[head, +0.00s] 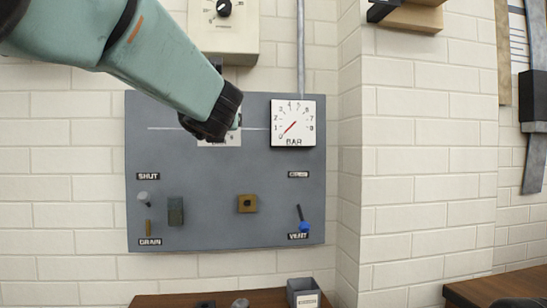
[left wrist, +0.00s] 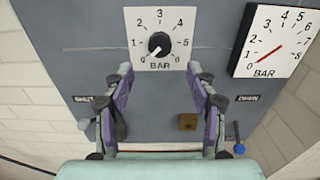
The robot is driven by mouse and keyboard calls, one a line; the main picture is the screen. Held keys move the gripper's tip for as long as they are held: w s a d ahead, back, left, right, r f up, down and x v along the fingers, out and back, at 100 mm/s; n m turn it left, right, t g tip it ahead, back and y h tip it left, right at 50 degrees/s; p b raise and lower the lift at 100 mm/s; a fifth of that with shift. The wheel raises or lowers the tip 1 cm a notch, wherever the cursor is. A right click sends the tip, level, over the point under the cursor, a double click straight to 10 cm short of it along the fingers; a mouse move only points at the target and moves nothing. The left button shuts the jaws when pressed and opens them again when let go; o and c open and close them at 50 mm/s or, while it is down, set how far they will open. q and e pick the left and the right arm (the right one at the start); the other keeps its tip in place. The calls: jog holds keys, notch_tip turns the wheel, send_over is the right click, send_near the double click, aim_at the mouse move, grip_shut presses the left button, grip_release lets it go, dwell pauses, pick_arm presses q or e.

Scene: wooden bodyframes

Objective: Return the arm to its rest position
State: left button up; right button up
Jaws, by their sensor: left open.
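My left arm (head: 150,50) reaches in from the upper left of the head view, in front of the grey panel (head: 230,225). Its dark wrist hides most of a white dial plate (head: 222,140). In the left wrist view my left gripper (left wrist: 159,70) is open, with nothing between its purple-grey fingers. The fingers point at the panel, just below the dial's black knob (left wrist: 160,44) and apart from it. The knob's white mark points to the lower left, near 0. My right gripper does not show.
A BAR gauge (head: 293,122) right of the wrist has its red needle near 0. Below are a grey lever (head: 144,197), a brass square (head: 247,203) and a blue-ended vent lever (head: 304,224). A wall corner juts out at right. A brown table (head: 170,300) stands below.

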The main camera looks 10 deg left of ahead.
pick_arm(q)
jog(key=s+a+f+m+g+h, duration=0.1)
jog(key=s+a+f+m+g, duration=0.15)
jog(key=f+m, duration=1.05)
jog(key=s+a+f+m+g, duration=0.1)
jog(key=s+f+m+g, duration=0.15)
jog(key=f+m, duration=0.95)
jog(key=s+a+f+m+g+h, duration=0.2)
jog(key=f+m, duration=0.5)
jog(key=f, duration=1.2)
jog(key=s+f+m+g, duration=0.4)
jog(key=s+f+m, duration=0.2)
jog(key=s+f, duration=1)
jog(key=s+f+g, duration=0.2)
jog(key=s+f, duration=0.2)
jog(key=s, duration=0.4)
jog(key=s+d+f+g+h, duration=0.1)
jog(key=s+f, duration=0.3)
jog(key=s, duration=0.5)
jog(key=s+d+f+m+g+h, duration=0.1)
jog(key=s+f+g, duration=0.2)
jog(key=s, duration=0.6)
notch_tip(320, 180, down, 2)
jog(key=shift+s, duration=0.2)
